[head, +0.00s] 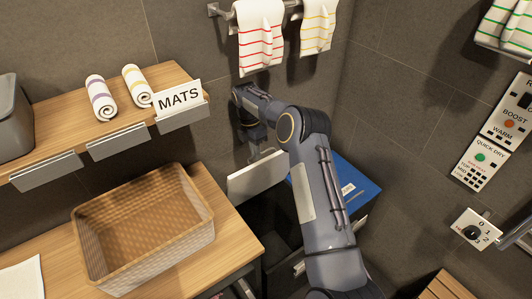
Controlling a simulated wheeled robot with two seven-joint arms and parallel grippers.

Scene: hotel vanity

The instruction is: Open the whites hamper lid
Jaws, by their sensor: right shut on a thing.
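The whites hamper lid (258,176) is a pale panel in the middle of the head view, standing steeply tilted up. A dark space shows below and to the right of it, partly behind my arm. My right gripper (262,155) is at the lid's upper edge and is shut on it; the fingertips are small and partly hidden. My right arm reaches up from the bottom and covers part of the hamper area. A blue lid (348,187) with a white label lies to the right, partly behind the arm. My left gripper is not in view.
A wooden counter with a woven basket (142,225) stands at left. Above it, a shelf holds rolled towels (101,98) and a MATS sign (178,96). Striped towels (260,35) hang on a rail behind. A switch panel (478,163) is on the right wall.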

